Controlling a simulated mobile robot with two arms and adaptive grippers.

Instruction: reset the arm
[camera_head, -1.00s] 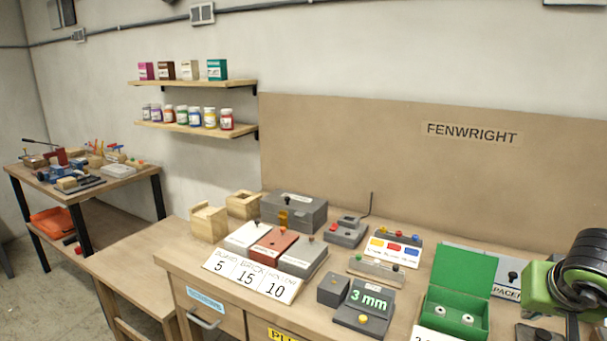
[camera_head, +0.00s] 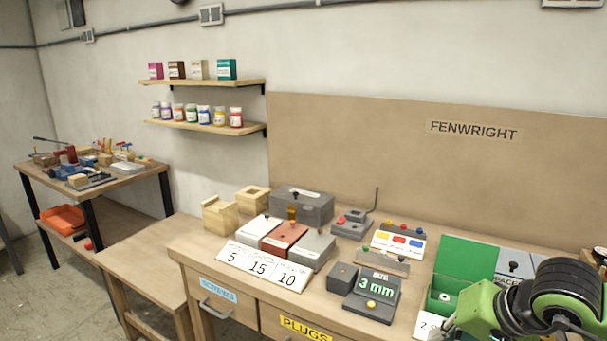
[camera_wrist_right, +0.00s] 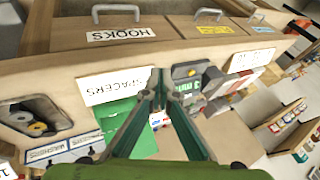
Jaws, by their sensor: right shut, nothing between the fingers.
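My right arm, green with black joints, reaches in at the lower right of the head view, in front of the open green box (camera_head: 466,262). Its fingers do not show clearly there. In the right wrist view my right gripper (camera_wrist_right: 160,78) is shut and empty, its two fingers meeting at the tips above the bench. The tips overlap the edge of the white SPACERS label (camera_wrist_right: 113,86) in that picture; I cannot tell how far apart they are. My left gripper is in neither view.
The bench holds a grey 3 mm display block (camera_head: 372,297), price-like number cards (camera_head: 263,268), a grey lidded box (camera_head: 302,205) and wooden blocks (camera_head: 220,212). A brown back panel (camera_head: 350,150) stands behind. Drawers (camera_wrist_right: 120,33) with handles line the bench front.

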